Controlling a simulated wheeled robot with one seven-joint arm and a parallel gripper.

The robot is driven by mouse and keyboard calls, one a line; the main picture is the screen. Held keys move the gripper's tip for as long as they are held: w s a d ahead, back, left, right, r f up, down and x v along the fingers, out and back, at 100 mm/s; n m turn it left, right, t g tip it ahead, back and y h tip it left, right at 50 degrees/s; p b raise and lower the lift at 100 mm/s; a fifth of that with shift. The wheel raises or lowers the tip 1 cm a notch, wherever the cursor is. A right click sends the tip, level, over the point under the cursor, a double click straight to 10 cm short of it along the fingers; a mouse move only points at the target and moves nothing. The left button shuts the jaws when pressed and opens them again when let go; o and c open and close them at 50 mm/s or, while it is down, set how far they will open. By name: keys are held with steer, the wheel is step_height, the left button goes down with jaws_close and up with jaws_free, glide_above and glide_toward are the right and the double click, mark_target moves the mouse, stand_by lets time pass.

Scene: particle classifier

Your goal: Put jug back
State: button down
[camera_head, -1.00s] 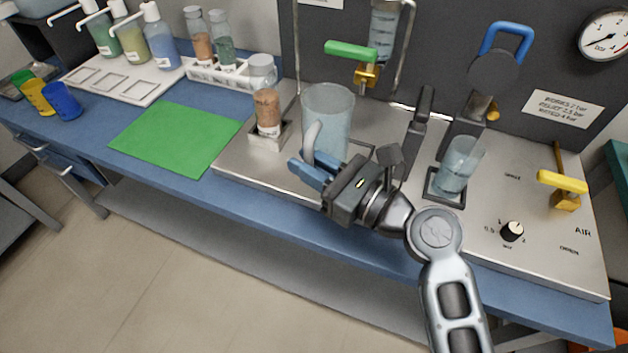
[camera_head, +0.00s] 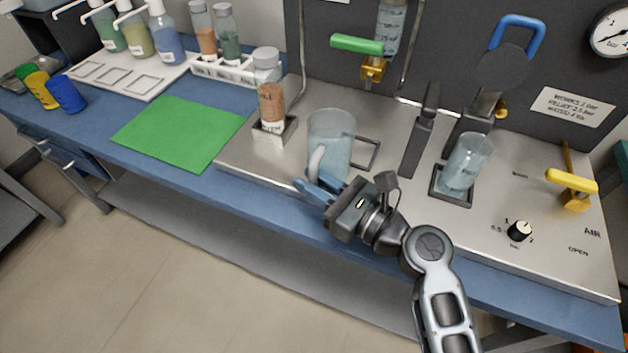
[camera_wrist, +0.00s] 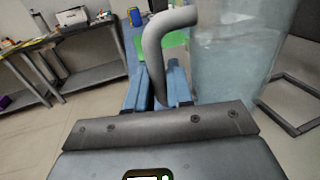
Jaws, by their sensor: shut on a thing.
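The jug (camera_head: 332,138) is a clear, bluish vessel with a pale grey handle (camera_head: 315,163). It is upright at the front left of the metal plate, left of an empty dark square frame (camera_head: 366,152). My gripper (camera_head: 318,190) is shut on the jug's handle, in front of the jug. In the wrist view the handle (camera_wrist: 158,60) runs down between the blue fingers, and the jug's clear wall (camera_wrist: 235,50) with liquid is at the right. The frame (camera_wrist: 295,100) shows right of the jug there. Whether the jug's base touches the plate is hidden.
A clear beaker (camera_head: 466,163) stands in a square frame at right, under a dark blue-handled fitting (camera_head: 510,45). A green-handled valve (camera_head: 360,47) is above the jug. A green mat (camera_head: 180,133) lies left.

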steer(key=shift+f, duration=0.35)
steer(key=c, duration=1)
jaws_free()
steer(key=shift+r, duration=0.1)
steer(key=shift+r, duration=0.35)
steer(key=shift+s+d+r, duration=0.1)
steer(key=shift+s+d, duration=0.05)
steer(key=shift+d, duration=0.15)
steer(key=v, duration=1.1)
steer(key=shift+b, duration=0.35)
steer(key=shift+s+d, duration=0.15)
steer(key=shift+s, duration=0.05)
